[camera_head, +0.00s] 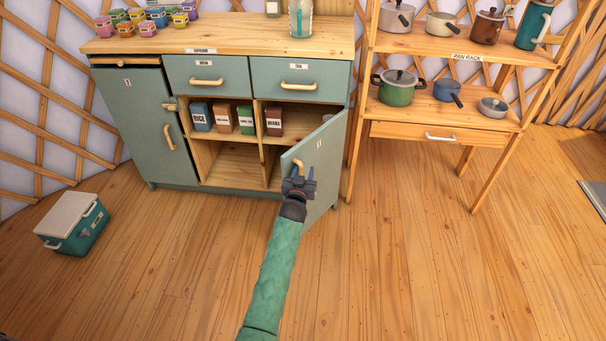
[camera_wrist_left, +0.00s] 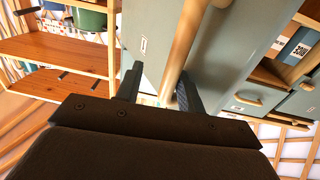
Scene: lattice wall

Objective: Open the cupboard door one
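The grey-green cupboard (camera_head: 220,185) stands at the back left of centre. Its right-hand door (camera_head: 328,165), with a small number label, stands swung out, showing shelves behind it. This door also shows in the left wrist view (camera_wrist_left: 148,35). Its pale wooden bar handle (camera_wrist_left: 184,45) lies between the fingers of my left gripper (camera_head: 299,178). The fingers are apart, with a visible gap beside the bar, so the gripper looks open around the handle. My right gripper is not in view.
Several boxes (camera_head: 246,119) stand on the cupboard's open shelf. The pan rack (camera_head: 440,133) stands close to the right of the open door. A cooler box (camera_head: 75,225) sits on the floor at left. Wooden floor (camera_head: 430,270) in front is clear.

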